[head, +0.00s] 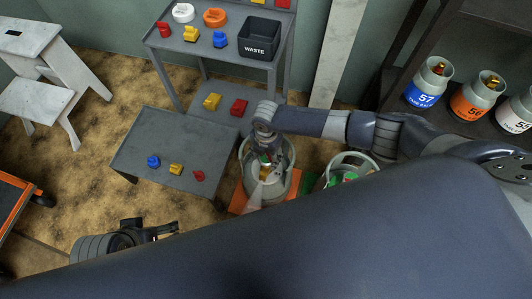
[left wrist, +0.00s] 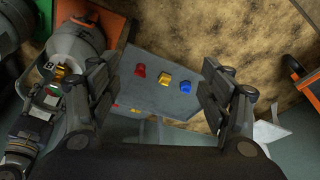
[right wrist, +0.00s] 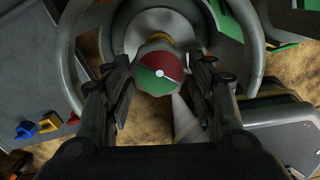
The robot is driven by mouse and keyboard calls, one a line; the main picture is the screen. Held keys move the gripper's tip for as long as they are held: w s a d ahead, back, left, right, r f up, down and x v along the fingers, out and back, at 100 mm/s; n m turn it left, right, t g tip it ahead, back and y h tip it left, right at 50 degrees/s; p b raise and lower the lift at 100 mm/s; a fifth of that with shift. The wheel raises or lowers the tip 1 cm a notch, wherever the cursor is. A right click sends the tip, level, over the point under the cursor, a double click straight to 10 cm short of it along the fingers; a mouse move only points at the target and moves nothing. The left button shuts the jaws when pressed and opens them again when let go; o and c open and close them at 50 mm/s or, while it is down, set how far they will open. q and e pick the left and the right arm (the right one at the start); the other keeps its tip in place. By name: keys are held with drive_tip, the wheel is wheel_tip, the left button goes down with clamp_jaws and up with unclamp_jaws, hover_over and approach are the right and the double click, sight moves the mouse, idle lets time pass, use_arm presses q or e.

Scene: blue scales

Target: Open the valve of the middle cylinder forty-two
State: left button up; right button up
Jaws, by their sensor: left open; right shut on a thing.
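A grey cylinder (head: 249,186) with a collar stands on an orange pad (head: 238,204) in the head view. My right gripper (right wrist: 160,88) is shut on the knob, a finger on each side. In the left wrist view the same cylinder (left wrist: 80,42) is at upper left. My left gripper (left wrist: 160,102) is open and empty, away from the cylinder; in the head view it is at lower left.
Another cylinder (head: 352,160) stands right of it, partly behind my arm. A low grey table (head: 165,140) with blue, yellow and red pieces is to the left. A shelf with a WASTE bin (head: 260,38) stands behind. Numbered cylinders (head: 428,88) stand on the right shelf.

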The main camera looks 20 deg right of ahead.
drive_tip(key=n, duration=0.3)
drive_tip(key=shift+s+n, duration=0.15)
drive_tip(key=shift+n, duration=0.25)
drive_tip(key=n, duration=0.4)
use_arm(q)
drive_tip(key=shift+w+d+f, duration=0.1)
drive_tip(key=shift+w+f, duration=0.25)
drive_tip(key=shift+f, duration=0.25)
use_arm(e)
drive_tip(key=shift+n, duration=0.4)
drive_tip(key=o, duration=1)
drive_tip(key=shift+o, duration=0.2)
drive_tip(key=shift+d, duration=0.1)
use_arm(q)
drive_tip(key=shift+s+f, duration=0.1)
drive_tip(key=shift+f, duration=0.05)
